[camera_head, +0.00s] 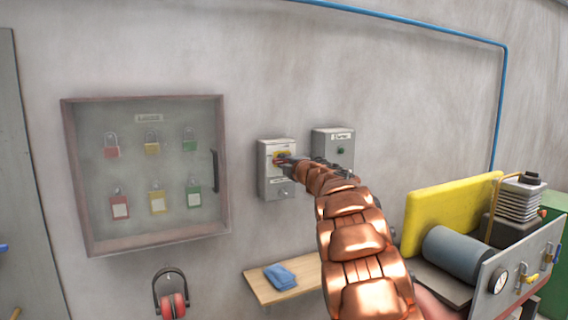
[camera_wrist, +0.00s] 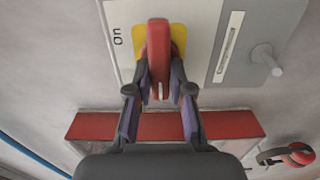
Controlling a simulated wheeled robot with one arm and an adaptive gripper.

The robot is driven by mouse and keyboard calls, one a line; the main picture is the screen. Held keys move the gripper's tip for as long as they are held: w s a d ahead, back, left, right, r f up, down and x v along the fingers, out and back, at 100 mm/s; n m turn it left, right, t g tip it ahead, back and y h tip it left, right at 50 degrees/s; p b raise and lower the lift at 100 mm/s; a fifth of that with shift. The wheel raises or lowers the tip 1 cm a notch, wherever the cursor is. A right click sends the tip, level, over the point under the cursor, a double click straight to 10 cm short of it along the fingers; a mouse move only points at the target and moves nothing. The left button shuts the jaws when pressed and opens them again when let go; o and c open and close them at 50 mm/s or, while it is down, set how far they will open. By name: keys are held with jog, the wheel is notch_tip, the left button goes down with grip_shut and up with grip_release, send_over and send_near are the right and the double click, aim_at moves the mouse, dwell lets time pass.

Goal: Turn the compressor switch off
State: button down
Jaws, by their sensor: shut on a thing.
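The compressor switch is a grey wall box (camera_head: 266,184) with a yellow plate (camera_wrist: 179,36) and a red handle (camera_wrist: 158,50). An "On" label (camera_wrist: 118,36) is beside the plate, to the left in the wrist view. The handle runs up and down in that view, across the direction of the label. My gripper (camera_wrist: 160,84) is shut on the red handle, one finger on each side. In the head view my gripper (camera_head: 287,160) reaches the box front and partly covers the handle. The "Off" marking cannot be made out.
A second grey box (camera_head: 333,146) is just right of the switch. A glass-fronted padlock cabinet (camera_head: 226,165) hangs left. Below are a wooden shelf (camera_head: 308,269) with a blue cloth (camera_head: 281,276) and red earmuffs (camera_head: 173,306). The compressor (camera_head: 460,255) stands at right.

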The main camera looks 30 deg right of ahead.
jog(key=c, duration=1)
grip_release()
jog(key=shift+c, duration=0.2)
jog(key=s+a, duration=0.1)
jog(key=s, duration=1.1)
jog(key=s+a+f+m+g+h, duration=0.2)
jog(key=s+a+f+m+g, duration=0.5)
jog(key=s+f, duration=0.45)
jog(key=s+a+f+m+g+h, duration=0.1)
jog(key=s+a+f+m+g, duration=0.55)
jog(key=s+f+m, duration=0.5)
jog(key=s+a+f+g+y, duration=0.2)
jog(key=s+a+f+g, duration=0.1)
jog(key=s+a, duration=0.6)
jog(key=s+a+f+n+g+y, duration=0.1)
jog(key=s+a+f+g+y, duration=0.1)
jog(key=s+a, duration=0.7)
jog(key=s+f+g, duration=0.1)
jog(key=s+f, duration=0.1)
jog(key=s, duration=0.4)
jog(key=shift+s+a+y, duration=0.15)
jog(key=shift+s+y, duration=0.05)
jog(key=shift+y, duration=0.1)
